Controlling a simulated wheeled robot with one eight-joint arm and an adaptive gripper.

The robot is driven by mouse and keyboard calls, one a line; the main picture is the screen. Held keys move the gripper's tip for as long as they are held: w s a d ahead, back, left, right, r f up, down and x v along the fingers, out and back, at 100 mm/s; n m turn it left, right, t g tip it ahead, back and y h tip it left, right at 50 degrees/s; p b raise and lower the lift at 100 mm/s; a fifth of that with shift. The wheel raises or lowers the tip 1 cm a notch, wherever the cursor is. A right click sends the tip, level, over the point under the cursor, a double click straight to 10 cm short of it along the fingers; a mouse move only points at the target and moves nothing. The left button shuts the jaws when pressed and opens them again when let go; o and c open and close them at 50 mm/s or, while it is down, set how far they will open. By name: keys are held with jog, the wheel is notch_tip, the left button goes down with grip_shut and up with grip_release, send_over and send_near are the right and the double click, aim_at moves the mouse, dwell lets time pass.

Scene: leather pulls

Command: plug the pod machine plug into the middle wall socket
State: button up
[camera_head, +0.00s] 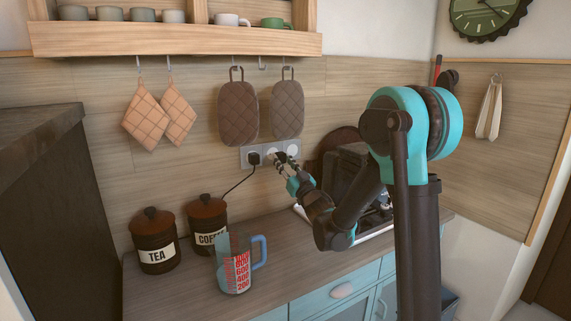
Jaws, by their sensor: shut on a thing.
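A wall socket strip (244,160) with three outlets is on the wooden backsplash below the hanging oven mitts. A black plug (254,159) with a black cord sits in the left outlet. The middle wall socket (271,154) is partly covered by my fingers. The right outlet (293,149) looks empty. My gripper (280,159) is shut at the front of the middle socket, around a small dark thing that appears to be the pod machine plug. The plug is mostly hidden by the fingers, and I cannot tell how deep it sits. The pod machine itself is not clearly identifiable.
A dark appliance (344,172) on the counter is partly behind my arm. Tea (156,240) and coffee (206,222) canisters and a measuring jug (236,265) stand at left. Quilted mitts (238,113) hang just above the sockets. A shelf (180,41) with cups is above.

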jog(key=shift+w+a, duration=0.45)
jog(key=shift+w, duration=0.25)
jog(key=shift+w+a, duration=0.45)
jog(key=shift+w, duration=0.25)
jog(key=shift+w+a+f, duration=0.1)
jog(key=shift+w+a, duration=0.2)
jog(key=shift+w, duration=0.15)
dwell(1.2)
jog(key=o, duration=1.2)
jog(key=shift+c, duration=0.2)
jog(key=v, duration=1.2)
jog(key=shift+s+d, duration=0.1)
jog(key=shift+d, duration=0.05)
